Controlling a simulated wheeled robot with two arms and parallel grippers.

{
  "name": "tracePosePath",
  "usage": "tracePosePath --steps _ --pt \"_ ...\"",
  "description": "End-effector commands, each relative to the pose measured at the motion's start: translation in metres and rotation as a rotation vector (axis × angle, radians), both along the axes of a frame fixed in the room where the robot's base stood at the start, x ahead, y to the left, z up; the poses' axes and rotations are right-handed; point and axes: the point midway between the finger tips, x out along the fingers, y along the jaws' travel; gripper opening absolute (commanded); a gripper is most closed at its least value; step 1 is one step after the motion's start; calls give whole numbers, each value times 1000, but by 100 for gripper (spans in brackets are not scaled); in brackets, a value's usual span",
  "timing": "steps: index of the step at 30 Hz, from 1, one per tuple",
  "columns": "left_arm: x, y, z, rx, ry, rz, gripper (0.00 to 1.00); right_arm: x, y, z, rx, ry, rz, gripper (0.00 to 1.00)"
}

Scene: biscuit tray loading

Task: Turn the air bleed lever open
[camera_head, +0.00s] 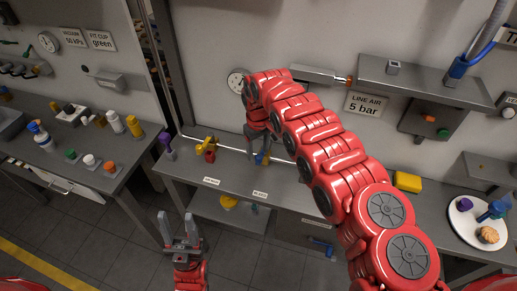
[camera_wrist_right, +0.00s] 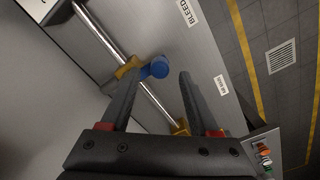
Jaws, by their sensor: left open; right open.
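The air bleed lever has a blue round end (camera_wrist_right: 157,68) and sits on a brass fitting on the silver pipe (camera_wrist_right: 100,30) over the bench. In the head view its blue part (camera_head: 261,159) shows just under my right gripper (camera_head: 259,151). My right gripper is open, and in the right wrist view its fingertips (camera_wrist_right: 161,76) stand on either side of the blue end. I cannot tell whether either finger touches it. A BLEED label (camera_wrist_right: 187,12) is on the bench edge. My left gripper (camera_head: 177,215) is open and empty in front of the bench.
A yellow valve (camera_head: 207,143) with a red part sits left along the pipe. A purple-topped item (camera_head: 165,142) stands at the bench's left end. The floor (camera_head: 110,225) at left is clear.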

Motion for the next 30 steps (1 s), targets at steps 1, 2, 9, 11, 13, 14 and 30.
tracePosePath --steps 1,2,9,11,13,14,30 --pt "0 0 3 0 0 0 50 -1 0 -5 1 3 -1 62" --pt "0 0 4 0 0 0 50 -1 0 -9 0 4 -1 62" --pt "0 0 6 0 0 0 50 -1 -1 -20 -3 1 -1 62" --pt "0 0 6 0 0 0 50 0 -1 -20 -3 1 -2 62" --pt "0 0 6 0 0 0 50 0 -1 -20 -3 1 -1 62" --pt "0 0 6 0 0 0 50 0 -1 -20 -3 1 -2 62" --pt "0 0 6 0 0 0 50 0 -1 -20 -3 1 -1 0"
